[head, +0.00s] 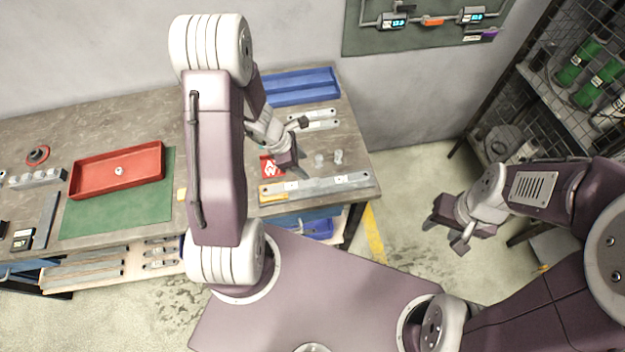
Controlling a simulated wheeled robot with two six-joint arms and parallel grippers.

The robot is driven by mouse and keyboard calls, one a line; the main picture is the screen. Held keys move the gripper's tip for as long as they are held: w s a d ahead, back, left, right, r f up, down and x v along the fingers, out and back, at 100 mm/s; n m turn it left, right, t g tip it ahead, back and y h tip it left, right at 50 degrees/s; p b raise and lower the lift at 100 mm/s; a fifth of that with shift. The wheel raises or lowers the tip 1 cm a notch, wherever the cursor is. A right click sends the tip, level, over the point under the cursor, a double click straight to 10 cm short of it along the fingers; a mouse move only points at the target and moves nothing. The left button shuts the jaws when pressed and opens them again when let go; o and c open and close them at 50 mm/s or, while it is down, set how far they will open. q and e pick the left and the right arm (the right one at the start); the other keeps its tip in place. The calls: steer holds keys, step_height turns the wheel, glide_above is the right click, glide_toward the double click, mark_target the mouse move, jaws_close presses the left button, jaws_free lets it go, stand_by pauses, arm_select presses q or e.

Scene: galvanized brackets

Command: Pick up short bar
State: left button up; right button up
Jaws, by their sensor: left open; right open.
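Two short light-grey metal bars with holes lie one in front of the other at the back right of the bench, the rear bar (322,114) and the front bar (322,126). A longer grey bar (330,184) lies along the bench's front right edge. I cannot tell for certain which piece is the short bar. My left gripper (302,150) is open and empty over the right part of the bench, between the short bars and the longer bar. My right gripper (443,236) is open and empty, off the bench to the right, above the floor.
The bench (60,130) also holds a red tray (90,188) on a green mat (105,224), a blue tray (300,88), a red card (268,168) and two small silver pieces (319,160). A wire rack (545,85) with green spools stands right. Floor between is clear.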

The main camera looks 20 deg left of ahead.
mark_target(308, 183)
arm_select(q)
steer(key=shift+s+a+f+n, duration=0.5)
steer(key=shift+s+a+f, duration=0.4)
steer(key=shift+s+a, duration=0.25)
steer(key=w+d+f, duration=0.1)
steer(key=d+f, duration=0.1)
steer(key=shift+w+d+f, duration=0.2)
steer(key=shift+w+f, duration=0.15)
steer(key=shift+f, duration=0.05)
steer(key=f, duration=0.4)
steer(key=shift+d+b, duration=0.25)
steer(key=shift+b, duration=0.15)
steer(key=shift+w+d+f, duration=0.15)
steer(key=shift+f, duration=0.1)
steer(key=shift+w+d+g, duration=0.15)
steer(key=shift+d+g, duration=0.05)
steer(key=shift+g, duration=0.1)
arm_select(e)
steer(key=shift+f, duration=0.15)
arm_select(q)
steer(key=shift+a+f, duration=0.1)
steer(key=shift+a, duration=0.05)
arm_select(e)
steer(key=shift+s+a+f, duration=0.1)
steer(key=shift+a, duration=0.05)
